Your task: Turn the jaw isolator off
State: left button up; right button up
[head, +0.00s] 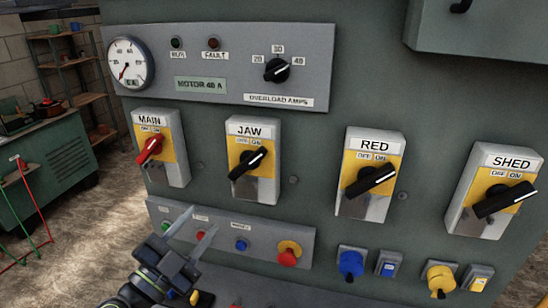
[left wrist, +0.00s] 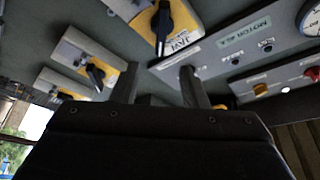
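The jaw isolator (head: 251,162) is a yellow and white box labelled JAW on the grey panel. Its black handle (head: 247,163) slants up to the right, its white mark toward the ON label. My left gripper (head: 204,218) is open and empty, below and left of this isolator and apart from it, in front of the lower button strip. In the left wrist view the two fingers (left wrist: 159,67) stand apart, with the jaw isolator (left wrist: 178,18) beyond them at the top. My right gripper is not in view.
Similar isolators stand beside it: MAIN (head: 161,148) with a red handle, RED (head: 369,175) and SHED (head: 493,190). Below are a button strip (head: 262,238), a red mushroom button (head: 288,253) and blue and yellow connectors. A gauge and overload dial (head: 277,70) are above.

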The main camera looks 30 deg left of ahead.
aim_at(244, 168)
pick_arm(q)
jog(key=p+x, duration=0.2)
jog(key=x, duration=0.3)
jog(key=p+x, duration=0.3)
jog(key=x, duration=0.2)
jog(key=p+x, duration=0.2)
jog(key=x, duration=0.4)
jog(key=shift+s+a+r+p, duration=0.1)
jog(key=shift+r+p, duration=0.15)
jog(key=shift+p, duration=0.15)
jog(key=shift+w, duration=0.55)
grip_shut()
